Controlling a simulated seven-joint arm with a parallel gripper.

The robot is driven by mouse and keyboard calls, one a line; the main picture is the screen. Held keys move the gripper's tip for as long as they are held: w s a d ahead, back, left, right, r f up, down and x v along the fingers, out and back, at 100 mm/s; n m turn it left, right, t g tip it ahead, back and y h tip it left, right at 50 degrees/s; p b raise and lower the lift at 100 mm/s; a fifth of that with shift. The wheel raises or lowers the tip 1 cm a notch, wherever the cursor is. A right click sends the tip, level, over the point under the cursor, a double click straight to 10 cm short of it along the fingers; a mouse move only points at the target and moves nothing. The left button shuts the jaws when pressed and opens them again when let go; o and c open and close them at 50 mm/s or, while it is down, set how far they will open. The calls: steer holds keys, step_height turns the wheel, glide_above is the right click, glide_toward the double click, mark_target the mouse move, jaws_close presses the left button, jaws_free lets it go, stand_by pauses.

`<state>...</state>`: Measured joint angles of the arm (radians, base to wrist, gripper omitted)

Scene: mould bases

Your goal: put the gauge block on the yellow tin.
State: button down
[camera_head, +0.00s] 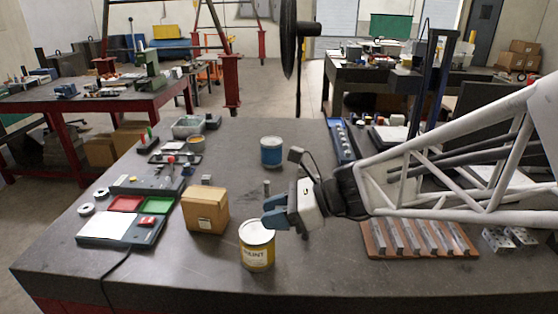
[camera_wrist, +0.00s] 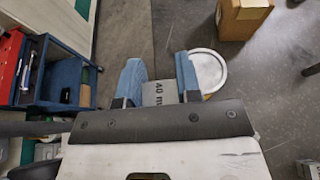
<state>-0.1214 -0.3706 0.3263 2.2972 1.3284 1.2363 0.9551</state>
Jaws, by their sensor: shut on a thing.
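The yellow tin (camera_head: 257,252) stands upright on the dark table, with a pale lid and a printed label. My gripper (camera_head: 269,214) is just above and right of the tin in the head view, its blue fingers near the rim. In the wrist view my gripper (camera_wrist: 160,80) is shut on the grey gauge block (camera_wrist: 160,93), which is marked "40 mm". The tin's white lid (camera_wrist: 208,69) shows there beside the right finger, which partly hides it. The block is not clearly visible in the head view, so its height over the lid cannot be told.
A cardboard box (camera_head: 205,211) stands left of the tin. A blue tin (camera_head: 271,151) is behind. A wooden rack of metal bars (camera_head: 420,238) lies to the right under my arm. Red and green trays (camera_head: 125,204) are at the left. The table in front of the tin is clear.

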steer(key=s+d+f, duration=0.1)
steer(key=s+f, duration=0.1)
steer(key=s, duration=0.6)
steer(key=shift+s+d, duration=0.2)
steer(key=shift+d, duration=0.05)
glide_above(250, 230)
steer(key=shift+a+f, duration=0.1)
steer(key=shift+f, duration=0.55)
stand_by(0.5)
steer(key=shift+f, duration=1.8)
steer(key=shift+f, duration=0.15)
steer(key=c, duration=0.8)
jaws_free()
